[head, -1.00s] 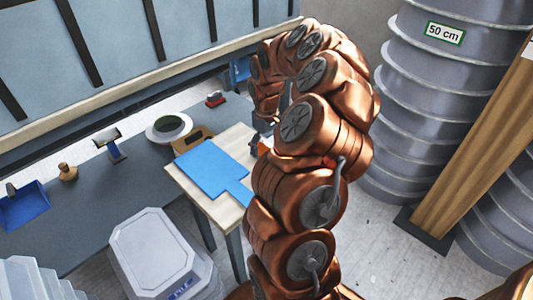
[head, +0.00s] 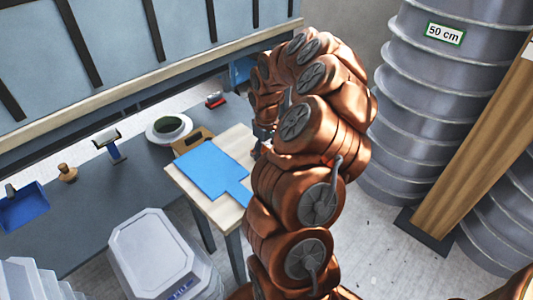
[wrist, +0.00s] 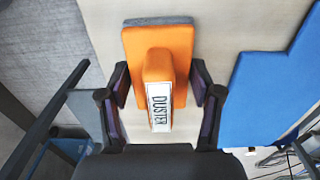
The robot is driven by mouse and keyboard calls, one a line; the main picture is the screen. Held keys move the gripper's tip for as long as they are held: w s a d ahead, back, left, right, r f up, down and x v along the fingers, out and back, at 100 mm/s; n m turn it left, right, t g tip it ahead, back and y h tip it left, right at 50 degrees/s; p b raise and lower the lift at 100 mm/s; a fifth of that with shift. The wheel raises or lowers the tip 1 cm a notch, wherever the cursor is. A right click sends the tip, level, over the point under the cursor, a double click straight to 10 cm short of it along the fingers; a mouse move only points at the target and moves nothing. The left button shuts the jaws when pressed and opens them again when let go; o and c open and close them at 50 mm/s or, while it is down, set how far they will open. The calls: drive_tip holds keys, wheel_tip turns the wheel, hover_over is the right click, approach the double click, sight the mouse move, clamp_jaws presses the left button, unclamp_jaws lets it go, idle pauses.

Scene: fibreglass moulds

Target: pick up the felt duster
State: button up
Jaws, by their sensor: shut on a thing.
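I cannot tell whether the duster's underside touches the table. In the head view my gripper (head: 262,140) is at the small table's (head: 232,218) right side, and my arm hides the duster.
A blue sheet (head: 212,168) lies on the small table, beside the duster in the wrist view. On the long grey bench are a bowl (head: 169,128) and a blue tray (head: 22,207). Stacked grey rings (head: 430,100) stand at right.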

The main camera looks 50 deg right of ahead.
sight(267, 144)
drive_tip(key=shift+c, duration=0.8)
drive_tip(key=shift+r, duration=0.15)
drive_tip(key=shift+r, duration=1.55)
drive_tip(key=shift+s+r, duration=0.15)
drive_tip(key=s+a+r, duration=0.1)
drive_tip(key=s+a, duration=0.8)
drive_tip(key=s, duration=0.3)
drive_tip(key=shift+s+a+r, duration=0.15)
drive_tip(key=shift+s+r, duration=0.05)
drive_tip(key=shift+s, duration=0.1)
